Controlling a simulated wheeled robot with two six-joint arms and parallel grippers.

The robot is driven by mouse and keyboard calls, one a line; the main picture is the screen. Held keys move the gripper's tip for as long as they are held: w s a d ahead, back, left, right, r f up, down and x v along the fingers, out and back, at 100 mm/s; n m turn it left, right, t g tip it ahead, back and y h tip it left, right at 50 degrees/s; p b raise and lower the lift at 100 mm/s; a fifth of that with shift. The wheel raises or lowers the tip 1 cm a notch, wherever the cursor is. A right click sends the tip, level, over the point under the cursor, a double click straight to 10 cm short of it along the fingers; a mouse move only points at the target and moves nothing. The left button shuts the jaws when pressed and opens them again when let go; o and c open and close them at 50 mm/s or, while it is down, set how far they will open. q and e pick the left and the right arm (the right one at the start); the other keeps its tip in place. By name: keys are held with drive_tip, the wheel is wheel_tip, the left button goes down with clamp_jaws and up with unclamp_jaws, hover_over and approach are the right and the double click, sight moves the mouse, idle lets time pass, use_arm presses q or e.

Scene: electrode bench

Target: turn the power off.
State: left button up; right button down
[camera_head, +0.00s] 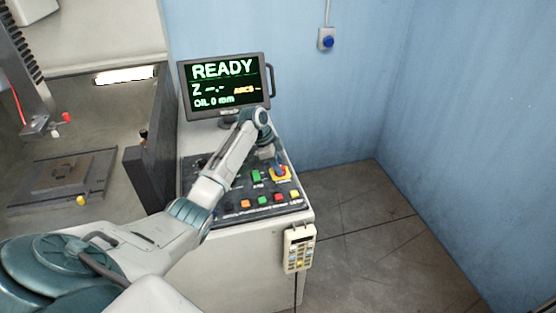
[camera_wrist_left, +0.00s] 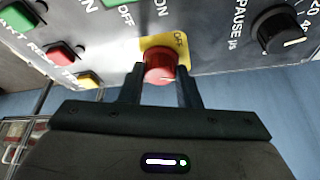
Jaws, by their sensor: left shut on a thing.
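In the head view the yellow plate (camera_head: 287,177) is at the panel's right side, with the knob partly covered by my gripper. My left gripper (camera_head: 279,164) reaches down over it from the monitor side. In the left wrist view its two dark fingers (camera_wrist_left: 161,82) stand on either side of the red knob, shut on it. My right gripper is not in view.
A green button (camera_head: 256,176) and a row of coloured buttons sit close by on the panel. A monitor (camera_head: 225,84) reading READY stands behind. A handheld pendant (camera_head: 298,249) hangs on the cabinet's front right. The floor to the right is clear.

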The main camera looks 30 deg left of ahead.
use_arm(q)
drive_tip(key=n+p, duration=0.1)
drive_tip(key=n+t+p, duration=0.1)
drive_tip(key=n, duration=0.1)
drive_tip(key=n+y+p, duration=0.1)
drive_tip(key=p, duration=0.1)
drive_tip(key=shift+s+d+r+n+t, duration=0.1)
drive_tip(key=shift+d+r+n+t, duration=0.05)
drive_tip(key=shift+r+n+t, duration=0.2)
drive_tip(key=n+y+p, duration=0.1)
drive_tip(key=n+p, duration=0.1)
drive_tip(key=n, duration=0.1)
drive_tip(key=shift+d+f+n+t+p, duration=0.1)
drive_tip(key=shift+n+t+p, duration=0.15)
drive_tip(key=shift+n+p, duration=0.15)
drive_tip(key=shift+d+f+n+y+p, duration=0.1)
drive_tip(key=shift+n+y+p, duration=0.2)
drive_tip(key=shift+n+y, duration=0.8)
drive_tip(key=shift+n, duration=1.05)
drive_tip(key=o, duration=1)
drive_tip(key=shift+c, duration=0.2)
